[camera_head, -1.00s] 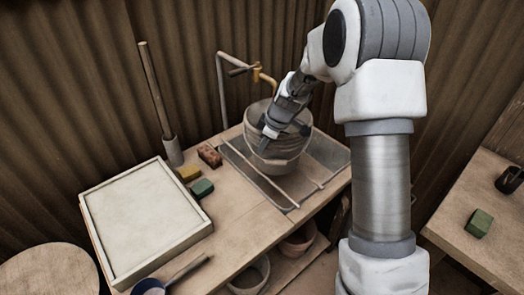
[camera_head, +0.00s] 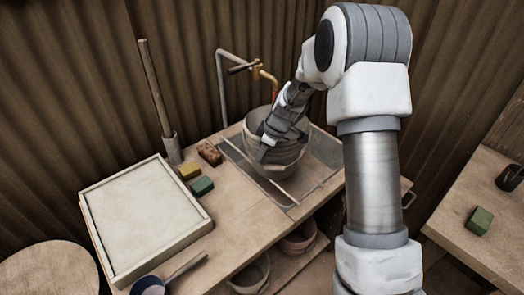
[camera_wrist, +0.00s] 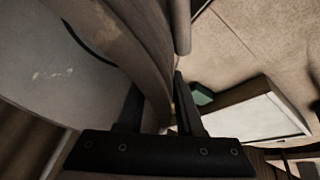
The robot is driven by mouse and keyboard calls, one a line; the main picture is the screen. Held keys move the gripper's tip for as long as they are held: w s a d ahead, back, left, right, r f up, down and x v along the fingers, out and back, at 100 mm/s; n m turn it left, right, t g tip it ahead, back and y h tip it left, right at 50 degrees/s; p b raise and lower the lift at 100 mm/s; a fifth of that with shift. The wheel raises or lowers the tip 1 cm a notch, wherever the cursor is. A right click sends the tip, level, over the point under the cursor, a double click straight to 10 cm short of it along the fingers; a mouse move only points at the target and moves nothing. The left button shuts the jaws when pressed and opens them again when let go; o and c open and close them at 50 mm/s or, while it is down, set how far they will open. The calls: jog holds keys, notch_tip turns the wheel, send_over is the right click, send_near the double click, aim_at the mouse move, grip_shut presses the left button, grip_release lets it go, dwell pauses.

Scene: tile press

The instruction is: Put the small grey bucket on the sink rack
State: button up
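The small grey bucket (camera_head: 283,160) stands upright over the sink rack (camera_head: 292,197), whose thin rods cross the sink; whether its base rests fully on them is hard to see. My gripper (camera_head: 279,146) is at the bucket's near rim, tilted down, its fingers spread. In the wrist view my gripper (camera_wrist: 160,105) has one finger on each side of the bucket wall (camera_wrist: 150,55), with a thin gap seen beside the right finger. The gripper looks open around the rim.
A bent faucet (camera_head: 262,74) stands behind the bucket. A brick (camera_head: 209,153), a yellow block (camera_head: 188,172) and a green block (camera_head: 201,187) lie left of the sink. A framed tray (camera_head: 205,226) covers the table's left part. Pots sit on the shelf below.

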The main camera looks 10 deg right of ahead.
jog(key=shift+r, duration=0.15)
jog(key=shift+d+r, duration=0.1)
jog(key=shift+r, duration=0.15)
jog(key=s+d+r+m+t+h, duration=0.1)
jog(key=s+d+r+m, duration=0.15)
jog(key=s+r, duration=0.75)
jog(key=s+d+r+m, duration=0.1)
jog(key=s+r+m, duration=0.2)
jog(key=s+r, duration=0.7)
jog(key=s+d+r+m+h, duration=0.1)
jog(key=s+r+m, duration=0.1)
jog(key=s, duration=0.5)
jog(key=s+d+r+m+t, duration=0.1)
jog(key=s+r+m, duration=0.1)
jog(key=s+m, duration=0.3)
jog(key=shift+s+d+h+p, duration=0.4)
jog(key=shift+s, duration=0.45)
notch_tip(320, 180, up, 2)
jog(key=shift+r+p, duration=0.1)
jog(key=shift+p, duration=0.85)
